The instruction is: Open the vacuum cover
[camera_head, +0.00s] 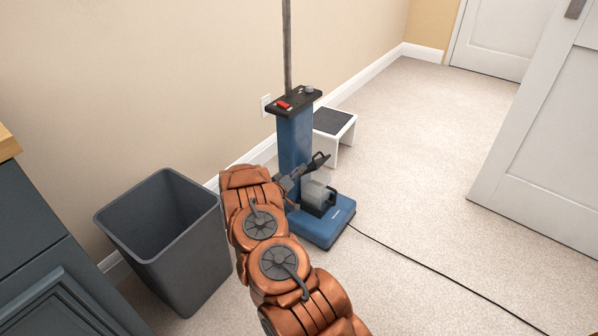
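The upright vacuum (295,140) stands on the carpet near the wall, with a tall blue body, a black top with a red switch (284,104) and a long grey handle. Its wide blue base (325,228) has a pale grey, partly see-through housing (317,188) with a black part at its right. I cannot tell which part is the cover. My gripper (321,156) is in front of the blue body, above the pale housing. Its dark fingers appear spread, with nothing seen between them. My arm hides the base's left side, and contact with the vacuum is unclear.
A grey open bin (165,240) stands at left beside a dark cabinet (40,270). A white step stool (335,130) with a dark top is behind the vacuum. A black cord (430,268) crosses the carpet.

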